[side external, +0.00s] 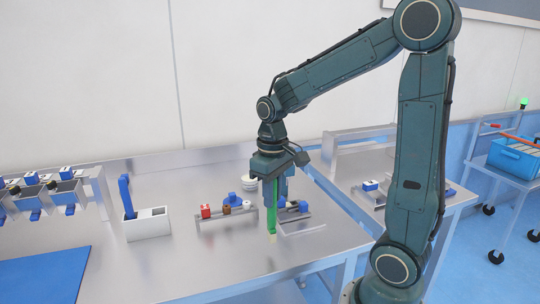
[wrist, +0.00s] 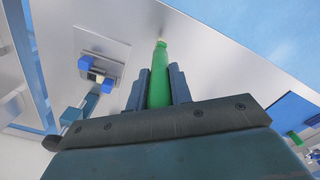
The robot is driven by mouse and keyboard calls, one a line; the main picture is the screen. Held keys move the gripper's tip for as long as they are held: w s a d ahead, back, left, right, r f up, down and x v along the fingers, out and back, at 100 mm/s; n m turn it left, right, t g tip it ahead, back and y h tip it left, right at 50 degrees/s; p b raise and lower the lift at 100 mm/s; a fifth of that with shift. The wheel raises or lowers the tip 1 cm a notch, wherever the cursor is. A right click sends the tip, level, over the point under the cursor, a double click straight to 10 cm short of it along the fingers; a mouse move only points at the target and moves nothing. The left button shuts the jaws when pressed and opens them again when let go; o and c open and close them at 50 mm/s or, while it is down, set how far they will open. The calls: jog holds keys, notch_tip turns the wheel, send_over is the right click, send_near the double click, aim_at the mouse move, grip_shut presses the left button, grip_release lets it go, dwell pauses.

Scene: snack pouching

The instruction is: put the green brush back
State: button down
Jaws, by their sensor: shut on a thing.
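The green brush (side external: 271,212) hangs upright from my gripper (side external: 277,201), with its pale tip down close to the steel table; I cannot tell whether it touches. My gripper is shut on it. The wrist view shows the green brush (wrist: 158,80) between the two fingers of my gripper (wrist: 160,74). A white box-shaped holder (side external: 148,226) stands on the table, left of my gripper in the side view. A blue brush (side external: 126,194) stands slightly tilted in its left part. The right part of the holder shows no brush.
A low metal rack (side external: 228,218) with a red block (side external: 205,211) and other small items stands beside my gripper on the left. White bowls (side external: 249,179) are behind it. A blue mat (side external: 42,275) lies front left. The front middle of the table is clear.

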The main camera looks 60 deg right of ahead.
aim_at(273, 227)
jog(key=shift+f, duration=2)
jog(key=c, duration=1.3)
grip_release()
jog(key=shift+o, duration=0.2)
notch_tip(273, 227, up, 12)
jog(key=shift+r, duration=0.15)
jog(key=shift+s+a, duration=0.1)
